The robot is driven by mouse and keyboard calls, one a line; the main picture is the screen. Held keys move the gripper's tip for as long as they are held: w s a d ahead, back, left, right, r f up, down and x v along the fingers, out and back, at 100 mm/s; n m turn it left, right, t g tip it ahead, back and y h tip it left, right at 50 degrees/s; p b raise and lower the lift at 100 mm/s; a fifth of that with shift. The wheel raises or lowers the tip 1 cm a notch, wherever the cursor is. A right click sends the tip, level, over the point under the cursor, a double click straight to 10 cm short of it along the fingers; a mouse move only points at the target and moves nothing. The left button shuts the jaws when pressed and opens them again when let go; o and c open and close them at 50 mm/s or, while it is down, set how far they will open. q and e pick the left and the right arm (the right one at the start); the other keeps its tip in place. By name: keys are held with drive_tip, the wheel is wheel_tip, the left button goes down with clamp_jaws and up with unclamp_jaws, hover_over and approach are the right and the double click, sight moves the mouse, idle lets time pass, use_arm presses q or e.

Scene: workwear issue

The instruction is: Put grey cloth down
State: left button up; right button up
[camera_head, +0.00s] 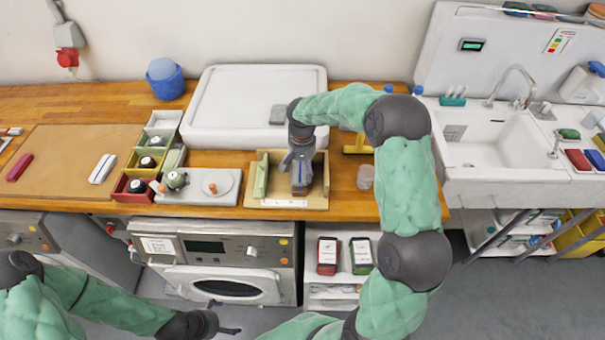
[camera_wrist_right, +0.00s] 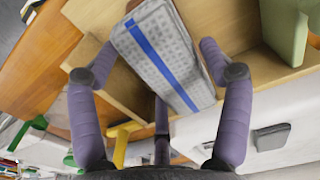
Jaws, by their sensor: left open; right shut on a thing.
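The grey cloth (camera_wrist_right: 163,55), a folded flat bundle with a blue stripe, is between the purple fingers of my right gripper (camera_wrist_right: 163,72) in the right wrist view. My right gripper (camera_head: 299,180) is shut on it and points down over the wooden holder (camera_head: 317,201) in the head view. The gripper mostly hides the cloth there. I cannot tell whether the cloth touches the holder's floor. A green folded cloth (camera_head: 260,179) stands at the holder's left side. My left gripper (camera_head: 226,331) is open and empty, low in front of the counter.
A white basin-like tray (camera_head: 225,100) stands behind the holder, with a small grey block (camera_head: 277,114) on it. A white board (camera_head: 225,194) with knobs lies left of the holder. A yellow stand (camera_head: 356,147) is to its right. Coloured bins (camera_head: 133,197) stand further left.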

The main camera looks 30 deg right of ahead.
sight(303, 169)
wheel_tip(303, 169, down, 3)
drive_tip(key=shift+d+f, duration=0.1)
drive_tip(key=shift+f, duration=0.05)
drive_tip(key=shift+f+b, duration=0.1)
drive_tip(key=shift+b, duration=0.2)
drive_tip(key=o, duration=1.1)
wheel_tip(303, 169, up, 12)
drive_tip(key=shift+r+p, duration=0.15)
drive_tip(key=shift+p, duration=0.7)
